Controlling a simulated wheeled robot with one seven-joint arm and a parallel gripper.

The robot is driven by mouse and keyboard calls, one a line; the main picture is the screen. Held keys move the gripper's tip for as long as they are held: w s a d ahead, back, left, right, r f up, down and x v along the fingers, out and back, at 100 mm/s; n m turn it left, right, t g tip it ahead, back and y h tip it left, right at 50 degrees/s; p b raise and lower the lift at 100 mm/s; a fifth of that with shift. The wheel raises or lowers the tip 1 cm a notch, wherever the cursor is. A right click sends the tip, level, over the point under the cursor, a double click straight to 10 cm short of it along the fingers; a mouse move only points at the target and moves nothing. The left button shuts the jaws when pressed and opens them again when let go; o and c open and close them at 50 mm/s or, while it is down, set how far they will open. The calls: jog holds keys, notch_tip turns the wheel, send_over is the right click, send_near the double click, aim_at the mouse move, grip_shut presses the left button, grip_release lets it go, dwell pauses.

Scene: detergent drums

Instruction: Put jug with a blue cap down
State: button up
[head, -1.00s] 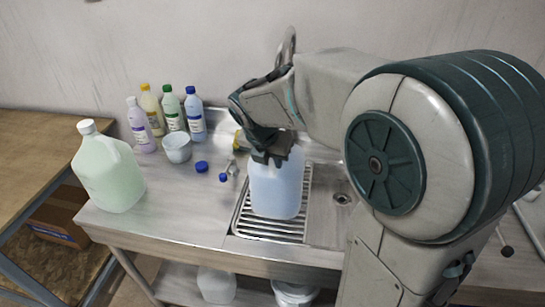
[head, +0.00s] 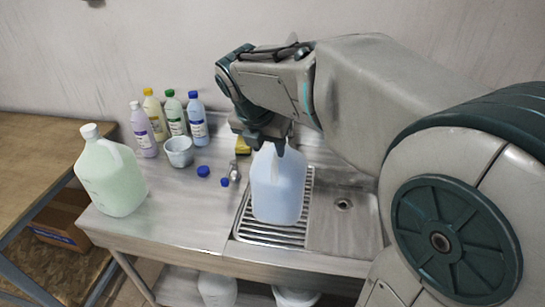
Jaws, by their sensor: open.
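A jug of light blue liquid (head: 278,190) stands upright on the ribbed drain grate (head: 243,226) of the metal counter. A loose blue cap (head: 203,171) lies on the counter left of the grate. A jug of pale green liquid with a white cap (head: 110,178) stands at the counter's left end.
Several bottles, including a purple one (head: 143,132) and a blue one (head: 197,118), stand at the back left. A white cup (head: 179,152) is in front of them. A small blue-ended tool (head: 225,182) lies by the grate. A sink basin (head: 345,220) is at right.

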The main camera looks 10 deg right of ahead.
jog(key=s+d+f+m+y, duration=0.1)
jog(key=s+f+m, duration=0.3)
jog(key=s+m, duration=0.4)
jog(key=s+d+f+m+y, duration=0.1)
jog(key=s+d+f+m, duration=0.2)
jog(key=s+m, duration=0.6)
jog(key=m, duration=1.2)
jog(key=shift+d+f+g+y, duration=0.3)
jog(key=shift+d+f+y, duration=0.05)
jog(key=shift+d+y, duration=0.05)
jog(key=shift+c, duration=1)
